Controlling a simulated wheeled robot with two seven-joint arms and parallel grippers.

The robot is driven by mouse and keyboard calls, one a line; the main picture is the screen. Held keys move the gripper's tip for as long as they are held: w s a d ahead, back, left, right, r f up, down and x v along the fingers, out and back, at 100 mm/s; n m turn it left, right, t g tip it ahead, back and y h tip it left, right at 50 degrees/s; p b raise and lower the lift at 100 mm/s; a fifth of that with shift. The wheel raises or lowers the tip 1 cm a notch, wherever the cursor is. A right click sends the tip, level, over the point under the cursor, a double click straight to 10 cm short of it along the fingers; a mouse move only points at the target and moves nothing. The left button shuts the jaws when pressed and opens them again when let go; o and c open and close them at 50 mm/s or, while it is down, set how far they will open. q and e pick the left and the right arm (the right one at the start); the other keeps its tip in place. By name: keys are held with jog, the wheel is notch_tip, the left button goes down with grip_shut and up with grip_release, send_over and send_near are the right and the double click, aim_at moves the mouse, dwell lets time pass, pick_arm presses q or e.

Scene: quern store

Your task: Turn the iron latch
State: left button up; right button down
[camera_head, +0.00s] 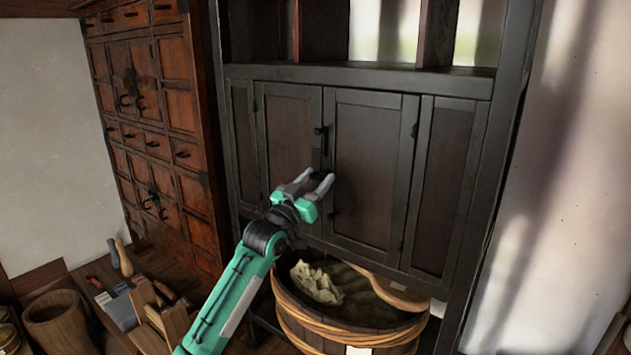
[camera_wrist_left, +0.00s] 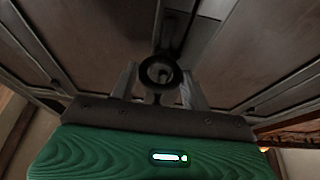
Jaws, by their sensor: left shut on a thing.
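The dark wooden cabinet has two middle doors, a left door (camera_head: 289,130) and a right door (camera_head: 368,150), closed against each other. A dark round iron piece, apparently the iron latch (camera_wrist_left: 160,72), sits between my left gripper's fingers in the left wrist view. My left gripper (camera_head: 318,178) is shut on it in front of the seam between the doors; the gripper also shows in the left wrist view (camera_wrist_left: 160,86). In the head view the fingers hide most of the held part. A small dark fitting (camera_head: 320,131) shows higher on the seam. My right gripper is not in view.
A round wooden tub (camera_head: 350,337) holding a cloth (camera_head: 316,284) stands below the doors. A reddish drawer chest (camera_head: 150,110) stands at left. A wooden bucket (camera_head: 60,322) and several tools lie at lower left. A pale wall is at right.

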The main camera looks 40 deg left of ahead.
pick_arm(q)
jog(key=shift+o, duration=0.2)
jog(key=m+h+b, duration=0.2)
jog(key=m, duration=0.1)
jog(key=shift+a+f+m, duration=0.1)
jog(key=shift+f+m, duration=0.05)
jog(key=shift+m, duration=0.15)
jog(key=m+h+b, duration=0.2)
jog(key=m, duration=0.1)
jog(key=shift+m, duration=0.3)
jog(key=m+g+h, duration=0.1)
jog(key=m, duration=0.2)
jog(key=shift+m, duration=0.4)
jog(key=shift+r+m+g+h, duration=0.25)
jog(key=shift+m+g+h, duration=0.2)
jog(key=shift+m, duration=0.65)
jog(key=shift+r+m+g+h+p, duration=0.1)
jog(key=shift+m+g+h+p, duration=0.35)
jog(key=shift+m, duration=0.65)
jog(key=m+p, duration=0.1)
jog(key=p, duration=0.1)
jog(key=m+g+p, duration=0.1)
jog(key=m+p, duration=0.3)
jog(key=shift+a+r+g+h, duration=0.1)
jog(key=shift+r+g+h, duration=0.15)
jog(key=shift+g+h, duration=0.15)
jog(key=shift+f+m+p, duration=0.25)
jog(key=shift+m+p, duration=0.85)
jog(key=shift+p, duration=0.35)
jog(key=shift+c, duration=0.2)
